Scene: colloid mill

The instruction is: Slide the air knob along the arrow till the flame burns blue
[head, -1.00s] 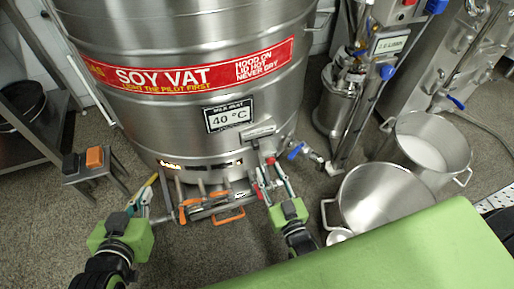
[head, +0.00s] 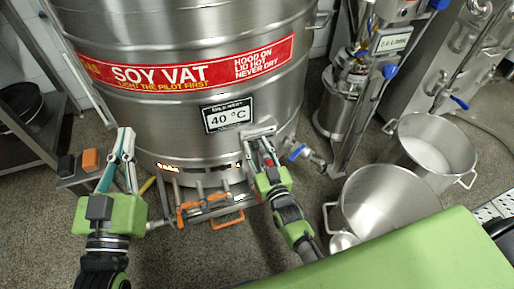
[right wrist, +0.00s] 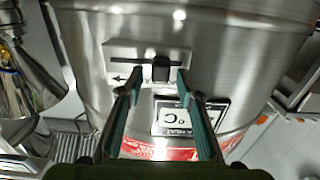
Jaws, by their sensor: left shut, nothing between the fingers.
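The air knob (right wrist: 161,68) is a black block in a slot on a pale plate (right wrist: 117,55), with a black arrow that points left in the right wrist view. The plate also shows on the vat front in the head view (head: 261,130). My right gripper (right wrist: 158,76) is open, with one finger on each side of the knob; I cannot tell whether either touches it. It also shows in the head view (head: 262,143). My left gripper (head: 124,134) is shut and empty, left of the vat. The flame (head: 168,167) glows yellow-orange in the slot low on the vat.
The steel soy vat (head: 190,110) fills the middle. Below it is a burner frame with orange handles (head: 227,219). A blue-handled valve (head: 299,152) is just right of my right gripper. Steel pots (head: 385,205) stand at the right, and a small stand (head: 90,160) at the left.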

